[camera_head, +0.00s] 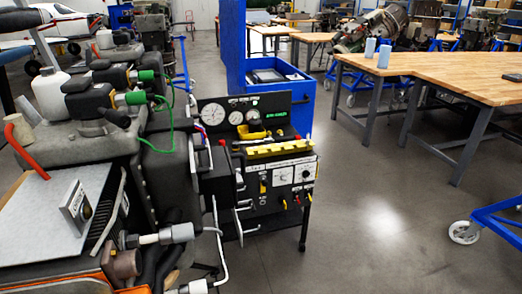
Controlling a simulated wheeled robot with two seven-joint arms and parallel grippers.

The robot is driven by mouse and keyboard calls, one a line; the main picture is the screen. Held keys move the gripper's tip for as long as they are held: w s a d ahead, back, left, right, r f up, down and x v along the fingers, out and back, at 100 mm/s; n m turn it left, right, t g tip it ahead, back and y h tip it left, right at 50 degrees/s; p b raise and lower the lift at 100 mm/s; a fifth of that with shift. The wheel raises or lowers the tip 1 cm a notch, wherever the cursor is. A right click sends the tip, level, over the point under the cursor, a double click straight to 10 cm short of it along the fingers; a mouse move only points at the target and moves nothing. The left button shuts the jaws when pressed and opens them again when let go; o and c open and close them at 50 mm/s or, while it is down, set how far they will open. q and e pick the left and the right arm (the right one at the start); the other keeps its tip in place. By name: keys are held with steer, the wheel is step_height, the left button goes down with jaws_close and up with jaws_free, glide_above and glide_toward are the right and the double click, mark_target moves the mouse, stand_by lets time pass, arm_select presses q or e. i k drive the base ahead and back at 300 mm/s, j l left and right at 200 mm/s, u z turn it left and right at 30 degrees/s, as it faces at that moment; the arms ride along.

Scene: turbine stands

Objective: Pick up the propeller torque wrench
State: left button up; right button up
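I cannot pick out a propeller torque wrench for certain in the head view. A black test cart (290,185) with round gauges, switches and dials stands in the middle. A yellow tool or tray (279,149) lies along its upper edge, and a smaller yellow piece (253,133) sits behind it. Their exact shapes are too small to tell. A grey pipe with a white-and-grey cylinder (165,235) sticks out at the lower left. Neither of my grippers can be made out in this view.
Grey machinery with a white bottle (50,93) and a flat metal plate (50,215) crowds the left. A blue cabinet (270,85) stands behind the cart. A wooden table (450,75) with blue bottles (384,55) is at the right. The floor (380,225) right of the cart is clear.

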mark_target(281, 139)
steer(key=i+l, duration=0.35)
steer(key=l, duration=0.2)
steer(key=i+l+u, duration=0.15)
steer(key=l, duration=0.5)
steer(key=i+l+u, duration=0.15)
steer(key=l, duration=0.2)
steer(key=i+l+u, duration=0.45)
steer(key=i+l, duration=0.45)
